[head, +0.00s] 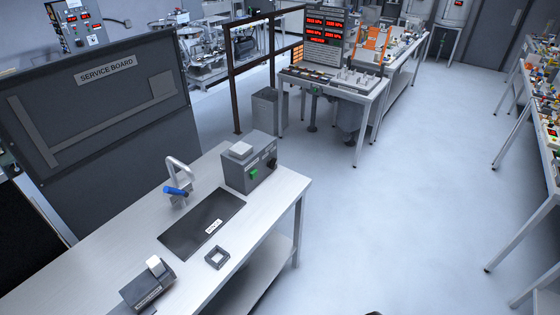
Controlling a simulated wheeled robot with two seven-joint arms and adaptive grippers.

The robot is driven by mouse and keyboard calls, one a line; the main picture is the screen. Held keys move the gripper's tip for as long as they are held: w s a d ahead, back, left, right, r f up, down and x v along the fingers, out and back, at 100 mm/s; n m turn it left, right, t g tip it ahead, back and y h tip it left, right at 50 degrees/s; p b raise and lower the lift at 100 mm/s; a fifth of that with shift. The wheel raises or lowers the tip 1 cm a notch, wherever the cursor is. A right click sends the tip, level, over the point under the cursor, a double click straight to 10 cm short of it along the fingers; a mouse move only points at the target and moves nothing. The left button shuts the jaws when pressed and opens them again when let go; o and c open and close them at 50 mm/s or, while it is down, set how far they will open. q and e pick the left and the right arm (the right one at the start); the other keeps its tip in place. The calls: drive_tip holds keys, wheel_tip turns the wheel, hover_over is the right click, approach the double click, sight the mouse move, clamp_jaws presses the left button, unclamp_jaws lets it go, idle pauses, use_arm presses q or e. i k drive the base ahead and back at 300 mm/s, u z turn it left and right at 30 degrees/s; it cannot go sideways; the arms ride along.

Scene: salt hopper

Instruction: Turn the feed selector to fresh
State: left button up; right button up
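No part labelled feed selector or fresh can be read in the head view. A grey box (236,178) with a green switch (254,175) and a dark round knob (271,163) stands at the far end of the near bench; its small lettering is too small to read. A console with red number displays (324,34) stands on a table farther back, with small controls on its sloped front. Neither of my grippers shows.
A service board (100,120) stands behind. Open floor (400,210) lies to the right.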

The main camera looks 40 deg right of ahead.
sight(271, 163)
drive_tip(key=z, duration=1.25)
